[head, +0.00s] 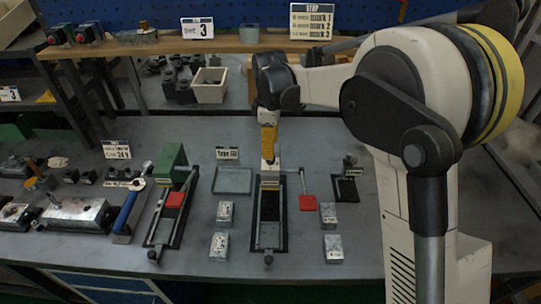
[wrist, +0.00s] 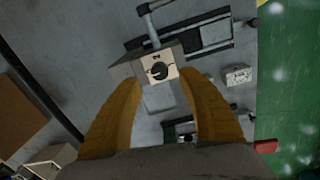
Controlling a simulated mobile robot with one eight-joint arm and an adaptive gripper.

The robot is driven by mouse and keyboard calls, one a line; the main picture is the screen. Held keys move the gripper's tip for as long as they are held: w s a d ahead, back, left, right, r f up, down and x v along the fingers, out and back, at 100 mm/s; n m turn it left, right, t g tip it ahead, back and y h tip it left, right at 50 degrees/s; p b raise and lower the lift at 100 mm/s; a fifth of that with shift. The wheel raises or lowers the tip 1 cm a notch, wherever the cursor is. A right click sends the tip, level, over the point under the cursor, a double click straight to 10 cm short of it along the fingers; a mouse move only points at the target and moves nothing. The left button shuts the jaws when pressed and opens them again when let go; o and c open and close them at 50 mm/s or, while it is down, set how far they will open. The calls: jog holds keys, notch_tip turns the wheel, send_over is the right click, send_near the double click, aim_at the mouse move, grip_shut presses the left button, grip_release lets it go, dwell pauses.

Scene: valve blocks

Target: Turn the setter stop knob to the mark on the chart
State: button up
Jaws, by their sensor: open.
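The knob (wrist: 159,71) is small, round and black, on the pale face of a grey block (wrist: 125,68). In the wrist view it sits between and just beyond my open yellow fingers; its pointer direction is too small to read. My gripper (wrist: 163,82) appears empty, and I cannot tell whether its fingers touch the block. In the head view my gripper (head: 268,150) points down over the far end of a dark rail fixture (head: 269,205); the knob is not discernible there. The chart (head: 312,20) is a white board with several lines of text above the shelf; its lines are hard to read.
A green bracket fixture (head: 172,165) with a red block stands left of the rail. Small grey blocks (head: 219,246) lie beside the rail, and a shallow tray (head: 233,181) lies behind them. A wooden shelf (head: 165,45) crosses the back. A sign with a 3 (head: 197,28) stands above it.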

notch_tip(320, 180, up, 7)
jog(key=shift+s, duration=0.1)
dwell(0.4)
jog(key=s+d+r+m+t+b, duration=0.1)
jog(key=s+d+r+m+t, duration=0.1)
jog(key=s+d+m, duration=0.3)
jog(key=s+d+r+m+t+b, duration=0.1)
jog(key=s+d+r+m, duration=0.2)
jog(key=s+d, duration=0.4)
jog(key=s+d+f+m+t+b, duration=0.1)
jog(key=s+d+f+m+t, duration=0.1)
jog(key=s, duration=0.5)
jog(key=s+d+f+m+t+b, duration=0.1)
jog(key=s+d+f+m, duration=0.3)
jog(key=s, duration=0.4)
jog(key=shift+f+m+t, duration=0.4)
jog(key=shift+f+m, duration=0.35)
jog(key=shift+m, duration=0.25)
